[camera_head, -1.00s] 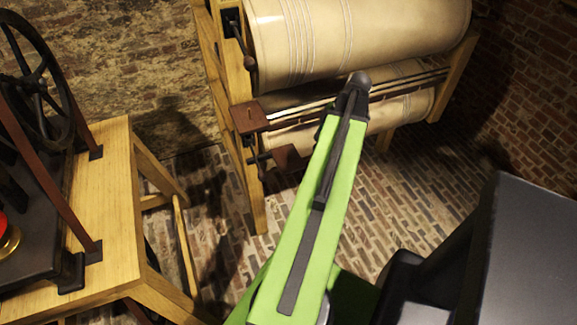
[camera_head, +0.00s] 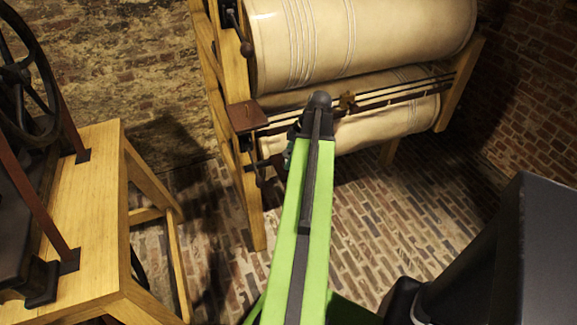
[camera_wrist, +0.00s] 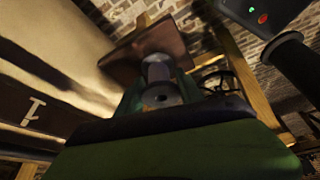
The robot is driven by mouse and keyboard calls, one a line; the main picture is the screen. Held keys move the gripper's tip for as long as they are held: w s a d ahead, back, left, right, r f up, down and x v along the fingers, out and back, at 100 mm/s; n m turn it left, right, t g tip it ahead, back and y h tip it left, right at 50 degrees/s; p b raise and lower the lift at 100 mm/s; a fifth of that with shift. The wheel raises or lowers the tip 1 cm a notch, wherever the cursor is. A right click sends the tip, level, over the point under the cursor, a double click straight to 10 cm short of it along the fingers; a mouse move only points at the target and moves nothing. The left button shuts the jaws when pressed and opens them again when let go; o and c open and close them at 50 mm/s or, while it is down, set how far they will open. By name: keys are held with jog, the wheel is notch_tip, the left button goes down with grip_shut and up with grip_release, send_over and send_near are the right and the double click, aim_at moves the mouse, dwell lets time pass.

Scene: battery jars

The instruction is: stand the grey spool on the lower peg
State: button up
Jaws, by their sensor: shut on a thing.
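My gripper (camera_wrist: 158,92) is shut on the grey spool (camera_wrist: 158,68), seen in the wrist view as a grey cylinder with a holed round end toward the camera. A brown block (camera_wrist: 146,44) lies just beyond the spool; I cannot tell whether they touch, and no peg shows on it there. In the head view an upper brown block (camera_head: 246,116) with a small peg sticks out from the wooden frame's left post. The lower block and its peg are hidden behind my arm in the head view, as are the spool and fingertips.
The wooden frame (camera_head: 250,205) carries large cream rollers (camera_head: 360,42). A dark crank (camera_head: 260,168) sticks out below the upper block. A wooden table (camera_head: 85,210) with a black wheeled machine stands at the left. Brick floor (camera_head: 390,235) is clear at the right.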

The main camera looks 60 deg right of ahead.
jog(key=shift+f, duration=0.4)
jog(key=o, duration=1.3)
jog(key=shift+d+r+p, duration=0.1)
jog(key=shift+r+p, duration=0.45)
jog(key=shift+p, duration=0.05)
jog(key=p+v, duration=1)
jog(key=v, duration=0.1)
jog(key=shift+s+r, duration=0.1)
jog(key=shift+s, duration=0.05)
